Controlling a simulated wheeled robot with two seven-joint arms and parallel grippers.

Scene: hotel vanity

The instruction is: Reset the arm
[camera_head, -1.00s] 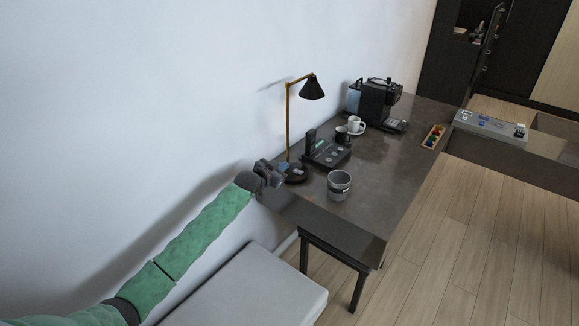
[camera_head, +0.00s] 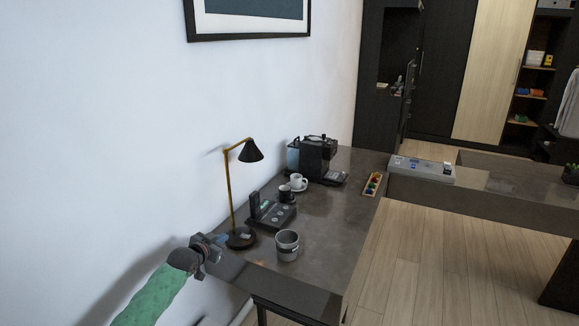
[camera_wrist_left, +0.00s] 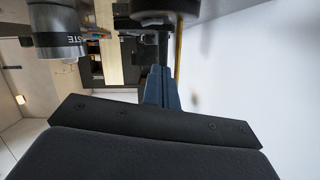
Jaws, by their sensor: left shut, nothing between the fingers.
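My left arm comes in from the lower left in the head view. Its gripper (camera_head: 222,239) is at the near left corner of the dark desk, beside the base of the desk lamp (camera_head: 241,238). In the left wrist view the two blue fingers (camera_wrist_left: 161,88) are together with nothing between them. The lamp base shows at the top of that view, close to the fingers, and its brass pole runs down beside them. My right gripper is in neither view.
The white wall is close on the left. Open wood floor (camera_head: 440,265) lies to the right.

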